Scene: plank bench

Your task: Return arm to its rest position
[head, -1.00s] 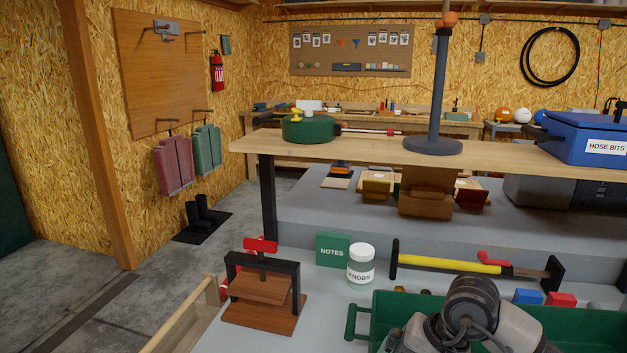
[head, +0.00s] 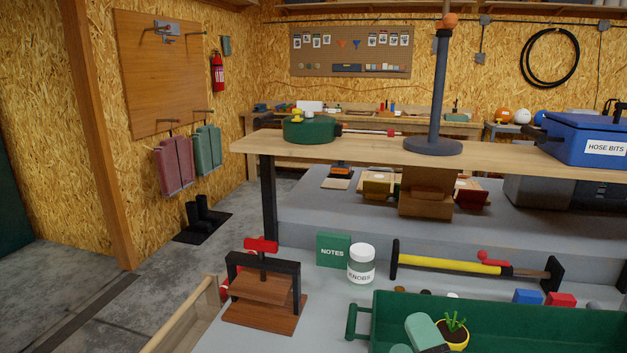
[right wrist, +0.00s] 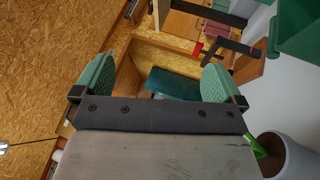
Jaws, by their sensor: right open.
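My right gripper (head: 412,344) shows at the bottom edge of the head view, its teal finger pads in front of the green tray (head: 361,321). In the right wrist view the same gripper (right wrist: 158,80) has its two teal pads wide apart, with nothing held between them. Beyond the pads there is a wooden-sided box (right wrist: 128,75) with a dark teal thing (right wrist: 172,84) in it, away from the fingers. The rest of my right arm is out of the head view. My left gripper is not in view.
A yellow pot with a plant (head: 453,334) is close right of the gripper. A wooden press (head: 262,312), a KNOBS jar (head: 361,266), a green NOTES box (head: 333,250) and a yellow bar clamp (head: 450,263) stand on the grey bench. A plank shelf (head: 380,150) crosses behind.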

